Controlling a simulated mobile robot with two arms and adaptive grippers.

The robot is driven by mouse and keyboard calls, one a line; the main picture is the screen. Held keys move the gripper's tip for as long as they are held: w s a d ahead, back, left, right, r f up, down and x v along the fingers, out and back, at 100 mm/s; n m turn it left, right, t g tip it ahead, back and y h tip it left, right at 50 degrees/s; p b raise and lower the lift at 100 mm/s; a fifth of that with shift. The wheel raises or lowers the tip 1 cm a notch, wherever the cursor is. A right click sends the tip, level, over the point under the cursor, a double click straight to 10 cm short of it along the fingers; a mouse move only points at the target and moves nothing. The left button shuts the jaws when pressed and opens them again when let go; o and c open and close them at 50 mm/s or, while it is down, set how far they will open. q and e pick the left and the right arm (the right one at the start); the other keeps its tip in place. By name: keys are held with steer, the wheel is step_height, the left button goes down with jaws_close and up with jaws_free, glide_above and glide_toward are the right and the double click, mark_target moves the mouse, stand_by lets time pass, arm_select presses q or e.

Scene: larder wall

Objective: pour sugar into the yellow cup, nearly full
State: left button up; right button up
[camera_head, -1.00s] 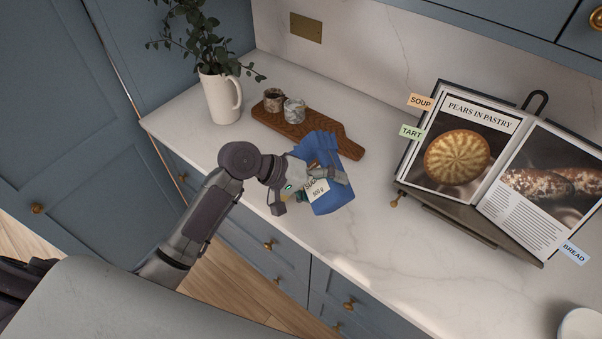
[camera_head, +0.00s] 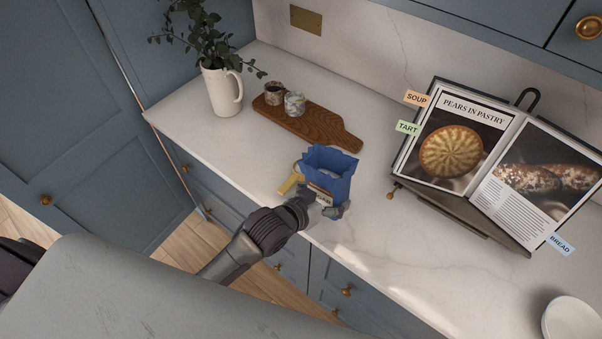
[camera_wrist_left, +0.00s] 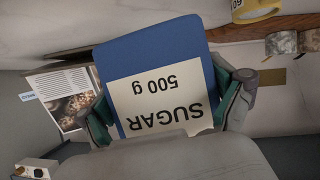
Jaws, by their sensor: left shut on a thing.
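The blue sugar bag (camera_head: 340,187) is roughly upright above the front part of the counter, its open, jagged top facing up with pale contents inside. My left gripper (camera_head: 325,207) is shut on its lower part. In the left wrist view the fingers (camera_wrist_left: 167,112) clasp both sides of the bag (camera_wrist_left: 150,55), whose label reads SUGAR 500 g, upside down. The yellow cup (camera_head: 290,184) is just left of the bag, partly hidden by it. It also shows in the wrist view (camera_wrist_left: 257,12), cut off by the top edge. Its fill cannot be told. My right gripper is not in view.
A wooden board (camera_head: 318,124) with two marbled cups (camera_head: 294,104) lies behind the bag. A white jug (camera_head: 221,92) with leaves stands at back left. A cookbook on a stand (camera_head: 455,150) is to the right, and a white bowl (camera_head: 572,319) at lower right. Counter between is clear.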

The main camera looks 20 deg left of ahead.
arm_select(q)
steer(key=shift+f+m+t+b, duration=0.4)
steer(key=shift+f+t+b, duration=0.15)
steer(key=shift+b, duration=0.15)
steer(key=shift+r+y, duration=0.15)
steer(key=shift+y, duration=0.15)
steer(key=shift+w, duration=0.1)
